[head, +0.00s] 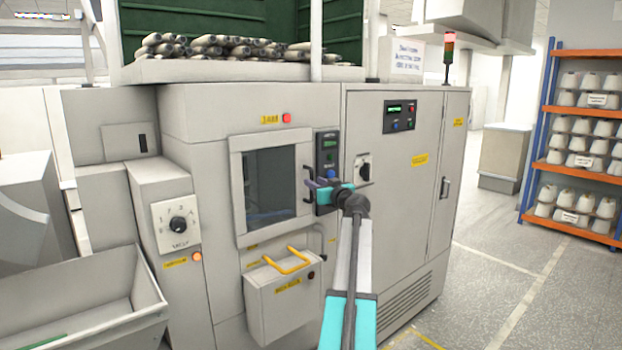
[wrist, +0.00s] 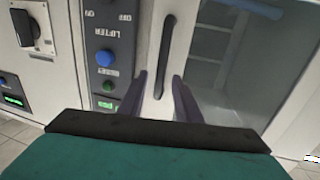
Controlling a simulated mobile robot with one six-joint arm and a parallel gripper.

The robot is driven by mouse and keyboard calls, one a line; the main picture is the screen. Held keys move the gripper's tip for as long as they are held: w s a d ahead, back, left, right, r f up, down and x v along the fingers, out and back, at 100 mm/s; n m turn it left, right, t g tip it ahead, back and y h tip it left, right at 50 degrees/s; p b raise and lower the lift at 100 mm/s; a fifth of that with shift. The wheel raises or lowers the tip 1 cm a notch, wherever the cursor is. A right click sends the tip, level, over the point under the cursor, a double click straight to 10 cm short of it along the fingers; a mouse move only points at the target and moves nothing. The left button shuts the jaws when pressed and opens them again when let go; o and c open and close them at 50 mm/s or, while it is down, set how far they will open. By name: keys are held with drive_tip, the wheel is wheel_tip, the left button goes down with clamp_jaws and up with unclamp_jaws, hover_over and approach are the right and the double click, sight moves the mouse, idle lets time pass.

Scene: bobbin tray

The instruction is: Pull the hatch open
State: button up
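The hatch is a pale framed door with a dark window (head: 270,186) in the front of the grey machine. It looks closed. Its dark bar handle (wrist: 167,52) runs up the hatch frame (wrist: 186,40) in the wrist view, beside the window (wrist: 245,60). My gripper (head: 312,186) is at the hatch's right edge in the head view. In the wrist view my gripper (wrist: 159,76) is open, one dark finger on each side of the handle's lower part. I cannot tell whether the fingertips reach around the bar. In the head view the gripper partly covers the handle.
A control panel with a blue button (wrist: 106,58) is close beside the fingers. A rotary switch (head: 363,168) is right of the gripper. A box with a yellow handle (head: 287,261) juts out below the hatch. A grey bin (head: 85,315) stands at the lower left.

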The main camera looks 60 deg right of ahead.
drive_tip(key=shift+p+x, duration=0.55)
drive_tip(key=shift+x, duration=1.3)
clamp_jaws()
